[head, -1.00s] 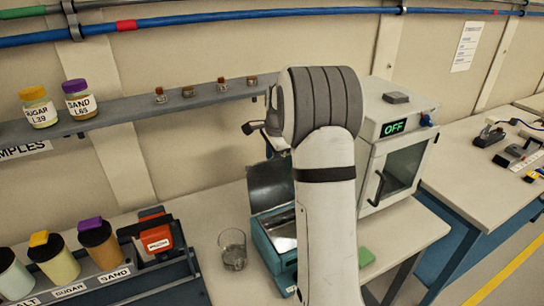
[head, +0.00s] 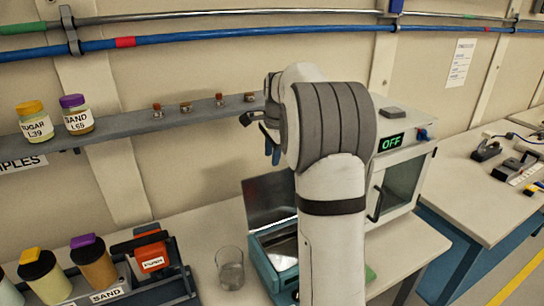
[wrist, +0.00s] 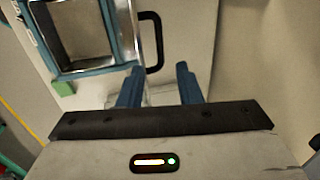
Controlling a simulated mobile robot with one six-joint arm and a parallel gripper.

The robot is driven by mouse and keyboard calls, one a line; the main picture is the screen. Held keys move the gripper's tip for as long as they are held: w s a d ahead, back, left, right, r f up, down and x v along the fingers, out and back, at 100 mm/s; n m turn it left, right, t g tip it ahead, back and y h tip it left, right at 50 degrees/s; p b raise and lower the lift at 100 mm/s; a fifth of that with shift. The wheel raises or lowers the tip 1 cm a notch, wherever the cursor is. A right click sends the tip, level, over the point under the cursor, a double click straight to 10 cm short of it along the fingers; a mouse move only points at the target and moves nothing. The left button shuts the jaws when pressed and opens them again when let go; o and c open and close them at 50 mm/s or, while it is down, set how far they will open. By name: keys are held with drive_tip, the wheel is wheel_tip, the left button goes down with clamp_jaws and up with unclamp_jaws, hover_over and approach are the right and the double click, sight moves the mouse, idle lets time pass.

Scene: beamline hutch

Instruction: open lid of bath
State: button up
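The bath (head: 262,262) is a teal box with a metal interior on the bench, left of my arm in the head view. Its grey lid (head: 268,198) stands up, tilted back, and the bath is open. My arm hides its right part. In the wrist view the teal rim (wrist: 88,70) surrounds the open metal basin, with a black loop handle (wrist: 156,42) beside it. My gripper (head: 270,148) is above the lid, near the shelf. In the wrist view its two blue fingers (wrist: 159,86) are apart, with nothing clearly held between them, and apart from the handle.
A glass beaker (head: 231,268) stands left of the bath. A rack with lidded jars (head: 95,262) is further left. A shelf (head: 130,130) with jars and small vials runs along the wall. An oven (head: 400,170) showing OFF stands on the right.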

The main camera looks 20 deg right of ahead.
drive_tip(key=shift+w+f+n, duration=0.1)
drive_tip(key=shift+n, duration=0.2)
drive_tip(key=shift+c, duration=1.4)
drive_tip(key=shift+w+n+b, duration=0.2)
drive_tip(key=shift+n+b, duration=0.4)
drive_tip(key=shift+c, duration=0.8)
drive_tip(key=n+b, duration=0.1)
drive_tip(key=n, duration=0.1)
drive_tip(key=w+n+b, duration=0.1)
drive_tip(key=n, duration=0.1)
drive_tip(key=shift+w, duration=0.1)
clamp_jaws()
wheel_tip(320, 180, down, 7)
drive_tip(key=w+n+t+b, duration=0.1)
drive_tip(key=n+b, duration=0.3)
drive_tip(key=n, duration=0.8)
drive_tip(key=shift+w, duration=0.15)
